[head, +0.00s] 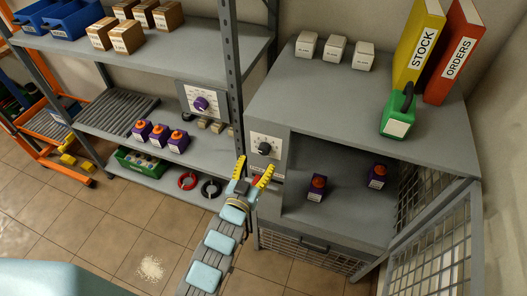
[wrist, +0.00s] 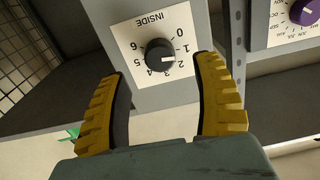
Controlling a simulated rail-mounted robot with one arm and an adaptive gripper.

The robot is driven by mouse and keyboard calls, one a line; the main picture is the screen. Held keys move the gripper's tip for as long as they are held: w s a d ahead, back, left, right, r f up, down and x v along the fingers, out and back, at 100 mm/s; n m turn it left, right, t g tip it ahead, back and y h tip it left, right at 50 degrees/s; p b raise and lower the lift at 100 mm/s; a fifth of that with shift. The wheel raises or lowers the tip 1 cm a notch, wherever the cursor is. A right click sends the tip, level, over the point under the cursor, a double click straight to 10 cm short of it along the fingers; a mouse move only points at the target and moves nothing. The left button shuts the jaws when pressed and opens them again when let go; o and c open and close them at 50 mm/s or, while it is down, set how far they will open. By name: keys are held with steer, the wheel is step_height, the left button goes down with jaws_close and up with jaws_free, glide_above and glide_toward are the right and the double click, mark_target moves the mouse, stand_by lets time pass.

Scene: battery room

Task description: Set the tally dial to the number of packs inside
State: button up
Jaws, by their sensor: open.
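The tally dial is a black knob (wrist: 159,53) on a white plate marked INSIDE (wrist: 127,40), numbered 0 to 6. Its white mark appears to point at about 2. In the head view the dial (head: 265,148) is on the cabinet's left front panel. Two purple packs with orange tops, a left one (head: 316,187) and a right one (head: 377,176), stand apart inside the open cabinet (head: 345,205). My gripper (head: 252,172) is open and empty in front of the panel. In the wrist view its yellow fingers (wrist: 163,98) are spread to either side below the knob.
A mesh door (head: 430,240) stands open at the right. Three purple packs (head: 160,135) stand on the left shelf, below another dial with a purple knob (head: 201,103).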

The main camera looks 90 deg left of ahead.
mark_target(263, 153)
steer(key=shift+x, duration=2.85)
steer(key=c, duration=1.2)
jaws_close()
steer(key=shift+r+m+p, duration=0.1)
steer(key=shift+m+p, duration=0.3)
steer(key=shift+m, duration=0.3)
steer(key=shift+m+p, duration=0.75)
steer(key=shift+m, duration=0.35)
steer(key=shift+m+p, duration=0.5)
steer(key=shift+m, duration=1.6)
